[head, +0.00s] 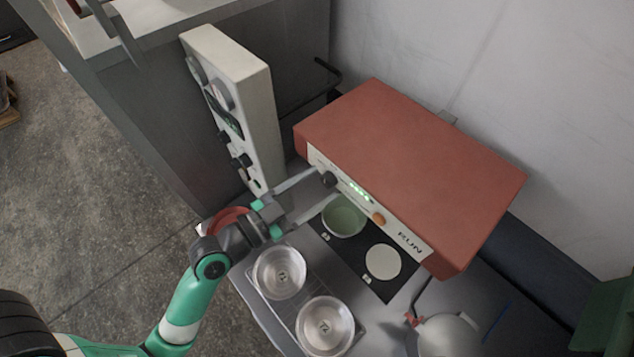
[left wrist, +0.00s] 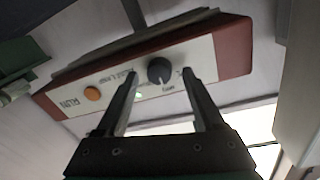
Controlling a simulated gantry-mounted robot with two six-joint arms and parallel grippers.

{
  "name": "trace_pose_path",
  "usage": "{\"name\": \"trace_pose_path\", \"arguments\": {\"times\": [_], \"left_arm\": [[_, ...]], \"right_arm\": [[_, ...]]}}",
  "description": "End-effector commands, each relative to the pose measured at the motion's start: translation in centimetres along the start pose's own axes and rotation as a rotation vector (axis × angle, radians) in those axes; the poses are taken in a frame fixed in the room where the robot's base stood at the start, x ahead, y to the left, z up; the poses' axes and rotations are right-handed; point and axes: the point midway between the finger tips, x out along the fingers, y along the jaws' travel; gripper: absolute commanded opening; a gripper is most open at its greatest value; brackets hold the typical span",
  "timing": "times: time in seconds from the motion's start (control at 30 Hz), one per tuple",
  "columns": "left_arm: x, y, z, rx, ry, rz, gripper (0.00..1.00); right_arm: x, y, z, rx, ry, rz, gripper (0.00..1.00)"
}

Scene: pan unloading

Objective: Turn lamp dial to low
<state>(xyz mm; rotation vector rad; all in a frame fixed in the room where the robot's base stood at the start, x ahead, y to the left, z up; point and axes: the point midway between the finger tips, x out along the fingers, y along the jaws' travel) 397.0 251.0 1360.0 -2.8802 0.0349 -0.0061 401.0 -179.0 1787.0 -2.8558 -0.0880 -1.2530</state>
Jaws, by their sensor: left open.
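The lamp is a red box (head: 410,160) with a pale front panel (head: 405,237) marked RUN. Its dark round dial (head: 328,180) is at the panel's left end in the head view, beside a row of green lights (head: 360,192). The dial also shows in the left wrist view (left wrist: 160,71), with a pale pointer line. My left gripper (head: 322,184) is open, its fingers pointing at the panel. In the left wrist view the fingertips (left wrist: 160,78) lie on either side of the dial. I cannot tell whether they touch it. My right gripper is not in view.
An orange button (head: 377,218) is on the same panel. Below the lamp are a green dish (head: 344,220) and a white disc (head: 383,262) on a black plate. Two clear dishes (head: 279,272) (head: 325,325) stand in front. A tall white control unit (head: 247,100) stands left of the lamp.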

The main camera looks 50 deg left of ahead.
Motion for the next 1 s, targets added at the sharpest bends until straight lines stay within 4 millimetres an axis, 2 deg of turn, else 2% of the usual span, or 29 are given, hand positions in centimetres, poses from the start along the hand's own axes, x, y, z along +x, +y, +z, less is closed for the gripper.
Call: {"name": "trace_pose_path", "arguments": {"times": [0.33,0.7,1.0], "left_arm": [[0.59,0.05,0.07,0.000,-0.001,0.001,0.68],[0.57,0.05,0.08,0.000,-0.001,0.001,0.02],[0.56,0.05,0.08,-0.011,0.000,0.001,0.00]], "right_arm": [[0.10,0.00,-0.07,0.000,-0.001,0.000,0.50],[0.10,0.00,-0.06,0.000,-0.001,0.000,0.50],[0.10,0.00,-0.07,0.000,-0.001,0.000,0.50]]}}
